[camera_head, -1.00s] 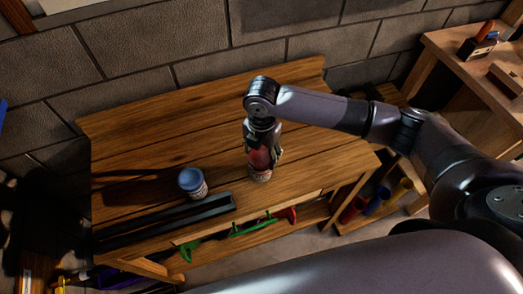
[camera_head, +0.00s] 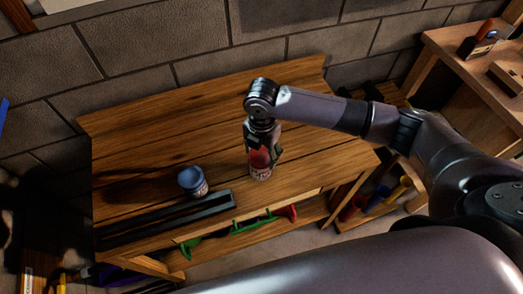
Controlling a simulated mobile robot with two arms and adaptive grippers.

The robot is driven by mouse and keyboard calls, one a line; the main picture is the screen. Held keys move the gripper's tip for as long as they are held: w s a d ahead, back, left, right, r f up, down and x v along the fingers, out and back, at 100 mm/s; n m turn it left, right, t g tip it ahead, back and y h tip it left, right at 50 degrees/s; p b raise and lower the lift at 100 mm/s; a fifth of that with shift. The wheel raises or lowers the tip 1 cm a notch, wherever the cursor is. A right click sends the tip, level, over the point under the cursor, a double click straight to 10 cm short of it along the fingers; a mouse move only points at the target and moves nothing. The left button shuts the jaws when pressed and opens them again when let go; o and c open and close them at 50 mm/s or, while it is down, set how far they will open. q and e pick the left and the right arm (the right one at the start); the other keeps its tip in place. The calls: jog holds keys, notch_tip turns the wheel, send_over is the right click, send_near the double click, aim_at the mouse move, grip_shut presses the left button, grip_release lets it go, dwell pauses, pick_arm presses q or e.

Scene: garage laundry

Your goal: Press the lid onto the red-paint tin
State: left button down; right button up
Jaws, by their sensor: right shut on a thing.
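A tin with red at its top and a pale label band (camera_head: 261,174) stands upright on the wooden workbench (camera_head: 160,130), near the front edge. My right gripper (camera_head: 262,155) points down over it, its fingers around the red upper part, shut. I cannot tell whether the fingers hold the tin's body or a lid on it, as the gripper covers the top. A second tin with a blue top (camera_head: 192,180) stands upright to the left, apart from the gripper. My left gripper is not in view.
A long dark rail (camera_head: 170,220) lies along the front left of the bench. Green and red tools (camera_head: 240,230) show below the front edge. A second wooden bench (camera_head: 470,90) stands at the right. The bench's back half is clear.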

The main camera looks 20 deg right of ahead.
jog(key=shift+f+p, duration=0.15)
jog(key=shift+p, duration=0.15)
dwell(0.4)
jog(key=o, duration=0.9)
jog(key=shift+o, duration=0.4)
jog(key=o, duration=0.4)
jog(key=shift+c, duration=0.2)
jog(key=shift+r+p, duration=3.55)
jog(key=shift+p, duration=0.35)
